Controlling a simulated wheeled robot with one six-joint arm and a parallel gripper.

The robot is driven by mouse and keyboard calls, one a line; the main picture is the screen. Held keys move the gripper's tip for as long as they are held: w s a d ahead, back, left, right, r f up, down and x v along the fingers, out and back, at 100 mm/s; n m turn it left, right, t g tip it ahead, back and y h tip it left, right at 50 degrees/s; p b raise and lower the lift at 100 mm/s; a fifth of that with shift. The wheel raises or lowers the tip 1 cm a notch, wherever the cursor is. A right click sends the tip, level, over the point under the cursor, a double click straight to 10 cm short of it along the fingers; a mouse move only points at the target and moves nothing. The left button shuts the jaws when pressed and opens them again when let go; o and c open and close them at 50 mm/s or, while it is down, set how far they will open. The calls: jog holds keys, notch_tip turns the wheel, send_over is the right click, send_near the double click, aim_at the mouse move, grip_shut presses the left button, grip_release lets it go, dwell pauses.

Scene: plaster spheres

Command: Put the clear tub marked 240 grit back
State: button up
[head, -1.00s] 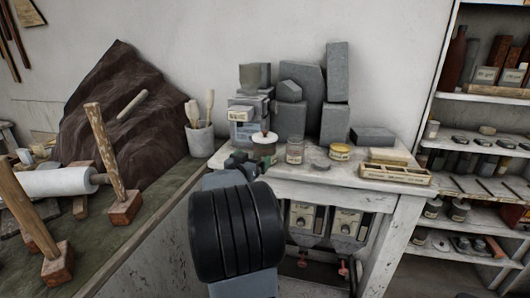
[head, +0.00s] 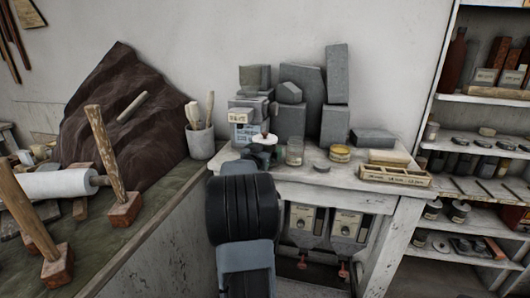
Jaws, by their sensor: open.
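A small clear tub (head: 294,153) with a pale label stands upright on the white bench top; the label is too small to read. My gripper (head: 262,153) is at the bench's back left, just left of the clear tub and apart from it in the picture. Its jaws are open and seem empty, largely hidden behind my dark wrist. A round white-topped thing (head: 266,138) shows just beyond the jaws. A tub with a yellow lid (head: 340,153) stands to the right of the clear tub.
A small dark disc (head: 321,168) lies between the tubs. A divided wooden tray (head: 395,177) sits at the bench's right front. Grey stone blocks (head: 302,95) stand behind. Shelves (head: 480,145) with jars are at right. A brush pot (head: 200,142) stands at left.

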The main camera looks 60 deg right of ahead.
aim_at(265, 142)
jog(key=shift+c, duration=0.3)
jog(key=c, duration=0.8)
jog(key=shift+r, duration=0.1)
jog(key=shift+r, duration=0.5)
notch_tip(265, 142, up, 2)
jog(key=shift+r+p, duration=0.1)
jog(key=shift+p, duration=0.35)
jog(key=s+a+r, duration=0.2)
jog(key=a+r, duration=0.1)
jog(key=a, duration=0.1)
jog(key=s+a+r+p, duration=0.1)
jog(key=s+a+r, duration=0.2)
jog(key=s+a+r+p, duration=0.1)
jog(key=s+a+r, duration=0.2)
jog(key=a, duration=0.1)
jog(key=shift+a+r, duration=0.3)
jog(key=shift+a, duration=0.05)
